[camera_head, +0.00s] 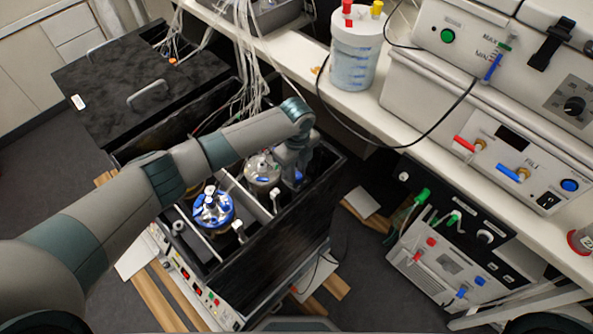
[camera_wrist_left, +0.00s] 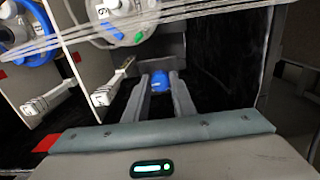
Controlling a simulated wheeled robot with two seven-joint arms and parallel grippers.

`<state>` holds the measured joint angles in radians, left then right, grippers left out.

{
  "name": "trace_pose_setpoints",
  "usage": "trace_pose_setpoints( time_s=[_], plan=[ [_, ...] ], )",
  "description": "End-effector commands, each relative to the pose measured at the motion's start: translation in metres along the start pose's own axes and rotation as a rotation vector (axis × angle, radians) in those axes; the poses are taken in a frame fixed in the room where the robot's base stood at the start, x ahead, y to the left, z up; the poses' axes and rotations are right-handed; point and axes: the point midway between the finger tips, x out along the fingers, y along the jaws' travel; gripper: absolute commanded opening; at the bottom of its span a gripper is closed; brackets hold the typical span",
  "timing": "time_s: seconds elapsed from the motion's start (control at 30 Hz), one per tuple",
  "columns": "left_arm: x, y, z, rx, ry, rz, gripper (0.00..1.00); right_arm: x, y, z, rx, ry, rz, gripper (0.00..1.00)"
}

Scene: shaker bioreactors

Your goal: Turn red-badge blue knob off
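A small blue knob (camera_wrist_left: 160,80) shows in the left wrist view, low in the dark shaker box, just past my fingertips and in line with the gap between them. In the head view a bit of blue (camera_head: 298,176) shows beside my left gripper (camera_head: 291,168), which reaches down into the box's right end. My left gripper also shows in the left wrist view (camera_wrist_left: 162,90), with its two fingers apart and nothing clearly held. A red patch (camera_wrist_left: 76,57) shows on a divider to the left; I cannot tell whether it is this knob's badge. My right gripper is not in view.
The black shaker box (camera_head: 285,235) holds a blue-topped vessel (camera_head: 213,210) and a silver-topped vessel (camera_head: 262,170). White clips and tubes lie close to my left gripper. Control units with knobs stand on the bench and floor at right, including one low unit (camera_head: 450,260).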

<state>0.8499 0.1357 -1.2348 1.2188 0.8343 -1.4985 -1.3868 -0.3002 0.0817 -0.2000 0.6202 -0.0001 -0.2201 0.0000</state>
Motion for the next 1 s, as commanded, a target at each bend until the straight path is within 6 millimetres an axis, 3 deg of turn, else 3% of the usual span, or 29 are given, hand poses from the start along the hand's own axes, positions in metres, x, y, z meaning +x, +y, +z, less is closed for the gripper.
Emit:
trace_pose_setpoints(
  time_s=[0.03, 0.07, 0.57, 0.77, 1.0],
  plan=[
    [-0.002, -0.002, 0.000, 0.001, -0.001, -0.004, 0.35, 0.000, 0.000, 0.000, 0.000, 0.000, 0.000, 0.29],
    [-0.002, -0.002, 0.000, 0.001, -0.001, -0.004, 0.42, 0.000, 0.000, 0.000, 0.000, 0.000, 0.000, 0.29],
    [-0.007, -0.001, 0.001, -0.002, -0.001, -0.001, 0.42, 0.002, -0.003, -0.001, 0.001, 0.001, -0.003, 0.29],
    [-0.029, -0.001, 0.001, 0.001, -0.002, -0.003, 0.42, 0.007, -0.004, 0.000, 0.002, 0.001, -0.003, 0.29],
    [-0.074, -0.002, 0.001, 0.001, -0.002, -0.005, 0.42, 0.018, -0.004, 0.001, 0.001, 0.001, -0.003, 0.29]
  ],
)
